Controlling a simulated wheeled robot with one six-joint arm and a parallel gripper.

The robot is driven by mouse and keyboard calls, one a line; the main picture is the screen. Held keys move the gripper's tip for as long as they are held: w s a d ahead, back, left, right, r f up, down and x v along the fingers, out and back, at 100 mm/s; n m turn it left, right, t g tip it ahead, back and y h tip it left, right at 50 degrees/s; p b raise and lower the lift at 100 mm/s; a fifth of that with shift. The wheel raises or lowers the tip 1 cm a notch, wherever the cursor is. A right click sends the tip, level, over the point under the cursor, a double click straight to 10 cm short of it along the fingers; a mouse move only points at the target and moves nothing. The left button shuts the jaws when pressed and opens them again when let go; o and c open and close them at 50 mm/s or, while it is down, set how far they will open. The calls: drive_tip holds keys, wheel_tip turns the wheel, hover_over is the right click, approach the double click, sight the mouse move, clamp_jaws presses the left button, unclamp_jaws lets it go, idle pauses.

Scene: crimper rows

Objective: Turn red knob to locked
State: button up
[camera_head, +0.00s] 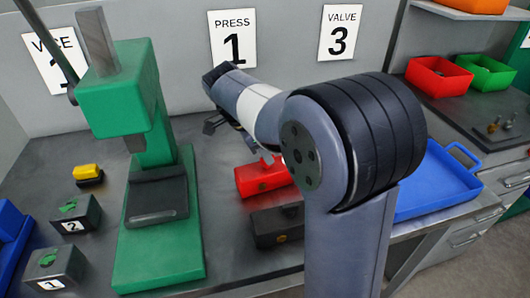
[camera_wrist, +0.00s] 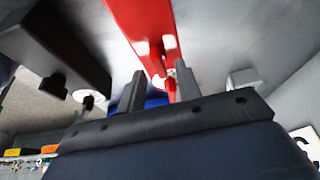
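A red box (camera_head: 262,178) stands on the grey bench in the head view, partly hidden behind my arm. In the wrist view a long red body (camera_wrist: 140,22), apparently this box, comes down from the top edge. A small red knob (camera_wrist: 171,88) with pale parts shows at its lower end, close to the right finger. My gripper (camera_wrist: 160,67) has its two dark fingers spread apart, with the knob's end seen between them. Whether a finger touches it I cannot tell. In the head view my gripper is mostly hidden behind my arm.
A dark box (camera_head: 277,226) sits in front of the red box; a dark box with a knob (camera_wrist: 60,88) shows in the wrist view. A green press (camera_head: 160,235) stands left. Numbered boxes (camera_head: 75,213) lie further left, a blue tray (camera_head: 440,185) right.

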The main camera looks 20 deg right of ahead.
drive_tip(key=v, duration=0.9)
drive_tip(key=shift+r+p, duration=0.25)
drive_tip(key=shift+p, duration=0.05)
drive_tip(key=x, duration=1)
drive_tip(key=shift+f+b, duration=0.3)
drive_tip(key=shift+b, duration=0.05)
drive_tip(key=shift+d+f, duration=0.1)
drive_tip(key=shift+f, duration=0.05)
drive_tip(key=shift+n, duration=0.3)
